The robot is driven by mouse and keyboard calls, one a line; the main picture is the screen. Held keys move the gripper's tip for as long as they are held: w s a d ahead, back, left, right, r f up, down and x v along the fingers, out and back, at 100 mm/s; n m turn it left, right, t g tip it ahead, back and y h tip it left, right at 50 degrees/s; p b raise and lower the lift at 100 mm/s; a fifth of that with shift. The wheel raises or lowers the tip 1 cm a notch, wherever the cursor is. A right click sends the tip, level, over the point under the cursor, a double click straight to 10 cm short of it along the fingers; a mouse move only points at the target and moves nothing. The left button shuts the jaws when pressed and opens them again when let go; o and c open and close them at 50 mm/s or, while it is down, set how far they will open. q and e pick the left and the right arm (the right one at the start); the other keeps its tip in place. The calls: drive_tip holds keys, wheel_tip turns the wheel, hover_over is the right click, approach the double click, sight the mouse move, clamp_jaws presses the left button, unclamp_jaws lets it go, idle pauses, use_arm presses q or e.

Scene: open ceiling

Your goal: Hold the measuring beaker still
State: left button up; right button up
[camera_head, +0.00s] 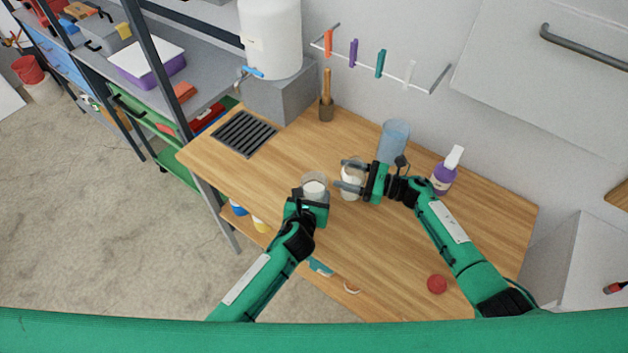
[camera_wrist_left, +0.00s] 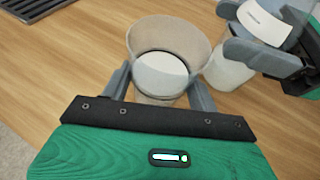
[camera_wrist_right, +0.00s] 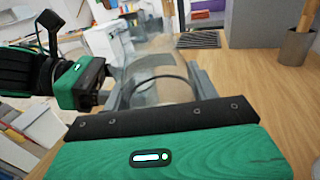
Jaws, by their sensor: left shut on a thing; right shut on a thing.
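A clear, flared vessel, which I take for the measuring beaker (camera_head: 315,181), stands near the table's middle with something white inside. My left gripper (camera_head: 312,195) is shut on it; in the left wrist view the beaker (camera_wrist_left: 166,45) is between the two fingers. My right gripper (camera_head: 352,178) is shut on a second, pale see-through container (camera_head: 351,188) just to the right. That container also shows at the upper right of the left wrist view (camera_wrist_left: 226,72) and between the fingers in the right wrist view (camera_wrist_right: 158,72). No scale marks can be made out on either.
A red ball (camera_head: 437,284) lies near the front. A dark grate (camera_head: 244,134), a pot with a wooden handle (camera_head: 326,109) and a white tank (camera_head: 271,38) are at the back left.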

use_arm(q)
drive_tip(key=o, duration=1)
drive_tip(key=shift+o, duration=0.2)
drive_tip(key=v, duration=1.2)
drive_tip(key=shift+s, duration=0.1)
